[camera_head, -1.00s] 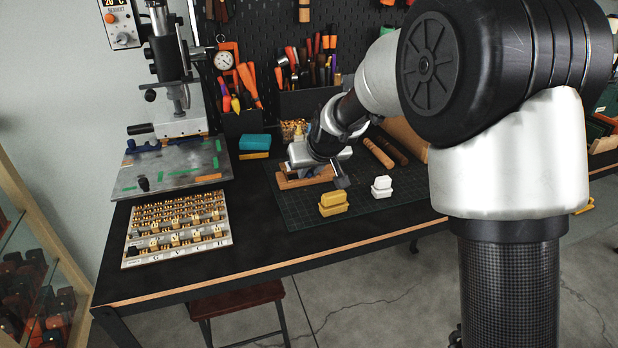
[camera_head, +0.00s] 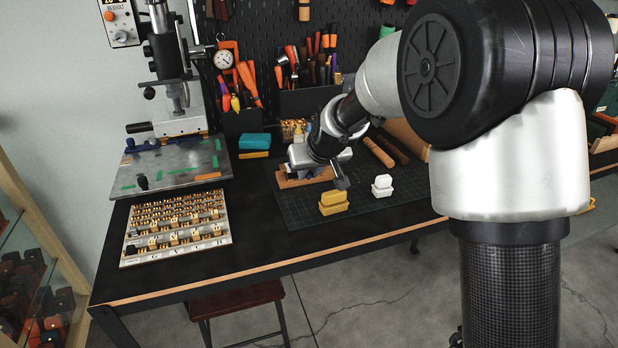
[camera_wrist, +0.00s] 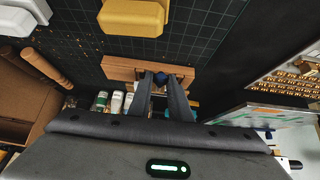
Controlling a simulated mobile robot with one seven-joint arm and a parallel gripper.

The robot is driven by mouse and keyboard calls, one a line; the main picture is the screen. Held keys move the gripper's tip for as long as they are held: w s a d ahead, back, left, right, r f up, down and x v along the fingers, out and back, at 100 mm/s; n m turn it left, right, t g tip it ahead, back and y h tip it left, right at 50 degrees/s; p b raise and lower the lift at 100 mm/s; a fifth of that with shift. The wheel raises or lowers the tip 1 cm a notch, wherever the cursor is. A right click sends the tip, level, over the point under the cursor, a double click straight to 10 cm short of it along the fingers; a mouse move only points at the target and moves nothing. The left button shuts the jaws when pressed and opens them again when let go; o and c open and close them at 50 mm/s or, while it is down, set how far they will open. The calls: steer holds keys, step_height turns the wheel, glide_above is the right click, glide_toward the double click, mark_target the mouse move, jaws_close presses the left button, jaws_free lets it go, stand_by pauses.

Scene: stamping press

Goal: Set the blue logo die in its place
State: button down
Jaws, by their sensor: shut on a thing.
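My gripper (camera_wrist: 161,80) is shut on a small dark blue piece (camera_wrist: 160,78), which I take to be the blue logo die. Its face and lower part are hidden between the fingers. The fingers reach over a wooden holder (camera_wrist: 118,66) on the green cutting mat; the die is at the holder, and I cannot tell if it is seated. In the head view the wooden holder (camera_head: 288,183) shows below my gripper (camera_head: 306,170), and the die is hidden there.
A yellow block (camera_head: 333,203) and a white block (camera_head: 382,187) stand on the mat (camera_head: 300,212). A teal block (camera_head: 254,141) lies behind. A tray of brass letters (camera_head: 130,262) is at left, before the press plate (camera_head: 165,172). Wooden rollers (camera_head: 379,153) lie to the right.

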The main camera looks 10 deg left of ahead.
steer(key=shift+f+b, duration=0.85)
steer(key=shift+f, duration=0.25)
steer(key=shift+r, duration=0.1)
steer(key=c, duration=1.6)
jaws_free()
steer(key=shift+o, duration=0.2)
steer(key=p+v, duration=0.2)
steer(key=v, duration=1.5)
steer(key=shift+r, duration=0.2)
steer(key=shift+s+d, duration=0.1)
steer(key=s+d+m+g+h, duration=0.1)
steer(key=s+d+m, duration=0.1)
steer(key=s+d, duration=0.8)
steer(key=s+d+m+h, duration=0.2)
steer(key=s+d, duration=0.5)
steer(key=s, duration=0.8)
step_height(320, 180, up, 16)
steer(key=p, duration=1.7)
steer(key=shift+m+g, duration=0.3)
